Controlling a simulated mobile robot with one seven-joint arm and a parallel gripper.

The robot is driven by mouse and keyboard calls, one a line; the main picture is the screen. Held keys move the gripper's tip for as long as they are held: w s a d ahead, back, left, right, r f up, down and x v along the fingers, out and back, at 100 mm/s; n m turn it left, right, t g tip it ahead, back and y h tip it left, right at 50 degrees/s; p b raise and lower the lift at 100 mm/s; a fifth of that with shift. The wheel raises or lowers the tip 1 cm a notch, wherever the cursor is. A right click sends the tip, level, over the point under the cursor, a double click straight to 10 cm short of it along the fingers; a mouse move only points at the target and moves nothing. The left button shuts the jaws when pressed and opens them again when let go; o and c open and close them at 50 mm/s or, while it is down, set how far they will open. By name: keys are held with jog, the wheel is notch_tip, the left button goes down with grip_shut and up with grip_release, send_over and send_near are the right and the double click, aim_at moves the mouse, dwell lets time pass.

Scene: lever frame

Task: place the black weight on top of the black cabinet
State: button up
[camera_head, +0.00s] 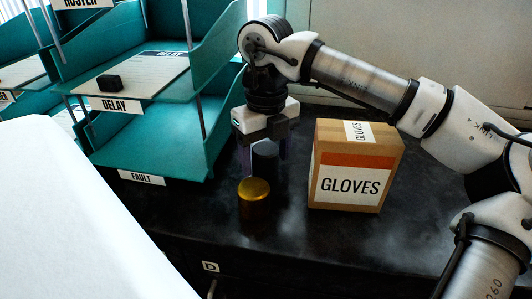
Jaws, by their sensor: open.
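A black cylinder (265,151), which looks like the black weight, shows behind a gold cylinder (254,193). My gripper (263,162) points down with its purple fingers apart, one on each side of the black cylinder. I cannot tell whether the fingers touch it. The gold cylinder hides its lower part, so I cannot see clearly whether it rests on the surface. The black cabinet (330,240) has a dark, glossy top and a "D" label on its front. The gold cylinder stands on that top, in front of my gripper.
A "GLOVES" box (350,165) stands close to the right of my gripper. Teal trays (150,140) labelled "DELAY" and "FAULT" stand at the left. A small black block (110,82) lies on the "DELAY" tray. The cabinet top is clear in front of the box.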

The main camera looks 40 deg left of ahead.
aim_at(266, 149)
notch_tip(266, 149, up, 12)
jog(key=shift+r+b, duration=0.15)
jog(key=shift+b, duration=0.2)
dwell(0.5)
